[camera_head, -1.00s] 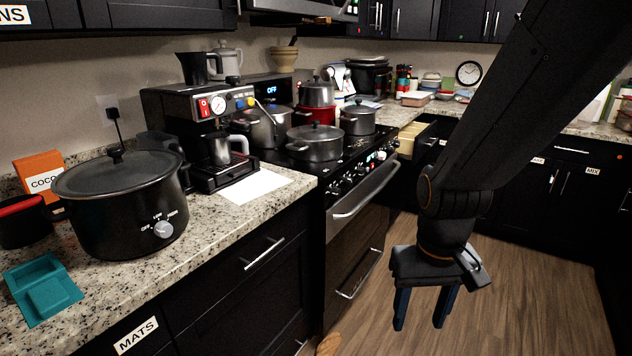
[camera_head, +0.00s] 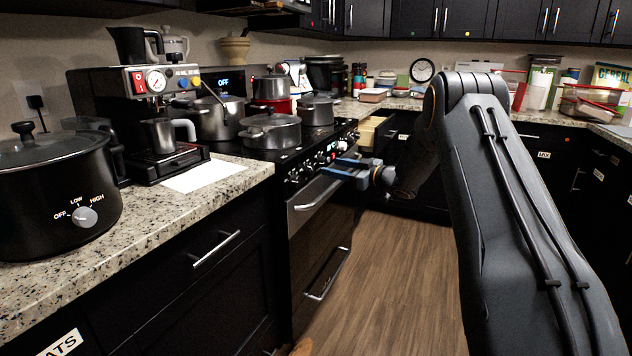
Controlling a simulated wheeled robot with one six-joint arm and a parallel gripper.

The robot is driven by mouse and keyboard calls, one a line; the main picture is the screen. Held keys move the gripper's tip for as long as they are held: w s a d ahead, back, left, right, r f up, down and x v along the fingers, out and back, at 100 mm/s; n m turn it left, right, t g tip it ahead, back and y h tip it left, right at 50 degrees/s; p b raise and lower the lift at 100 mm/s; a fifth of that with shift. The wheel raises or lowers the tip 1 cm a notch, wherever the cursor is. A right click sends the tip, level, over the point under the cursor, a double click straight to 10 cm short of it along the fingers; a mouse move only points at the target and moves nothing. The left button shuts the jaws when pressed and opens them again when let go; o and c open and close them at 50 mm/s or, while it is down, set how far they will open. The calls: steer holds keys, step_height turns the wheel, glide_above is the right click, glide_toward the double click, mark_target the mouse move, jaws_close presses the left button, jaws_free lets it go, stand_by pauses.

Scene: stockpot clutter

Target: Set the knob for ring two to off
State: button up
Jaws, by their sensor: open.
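The black stove (camera_head: 296,160) stands in the middle, with a row of knobs (camera_head: 293,177) along its front panel above the oven handle. The knobs are small here, and I cannot read their labels or settings. My gripper (camera_head: 334,168) is open and points left at the front panel, close to the knobs toward its far end. I cannot tell whether it touches one. It hides part of the panel. Several pots stand on the stove, among them a grey lidded pot (camera_head: 271,132) at the front and another lidded pot (camera_head: 317,110) to its right.
A black slow cooker (camera_head: 52,200) with its own dial stands on the left counter, beside the espresso machine (camera_head: 150,120) and a white paper sheet (camera_head: 204,176). A drawer (camera_head: 372,130) stands open beyond the stove.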

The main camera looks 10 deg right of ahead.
mark_target(312, 172)
steer(key=shift+w+a+f+n+g+y+b, duration=0.1)
steer(key=shift+w+a+f+n+g+y, duration=0.4)
steer(key=shift+a, duration=0.5)
steer(key=shift+w+a+f+n+g+y+b, duration=0.2)
steer(key=shift+w+a+f+y, duration=0.25)
steer(key=shift+w+a, duration=0.45)
steer(key=shift+w+a+f+n+g+y+b, duration=0.1)
steer(key=shift+w+a+f+n+g+y, duration=0.3)
steer(key=shift+a, duration=0.75)
steer(key=c, duration=1)
steer(key=shift+c, duration=0.2)
steer(key=shift+n, duration=0.3)
steer(key=n+b, duration=0.1)
steer(key=n, duration=0.1)
steer(key=n+b, duration=0.2)
steer(key=n, duration=0.1)
steer(key=shift+f+y, duration=0.2)
steer(key=shift+y, duration=0.05)
steer(key=shift+n+b, duration=0.95)
steer(key=shift+n, duration=0.85)
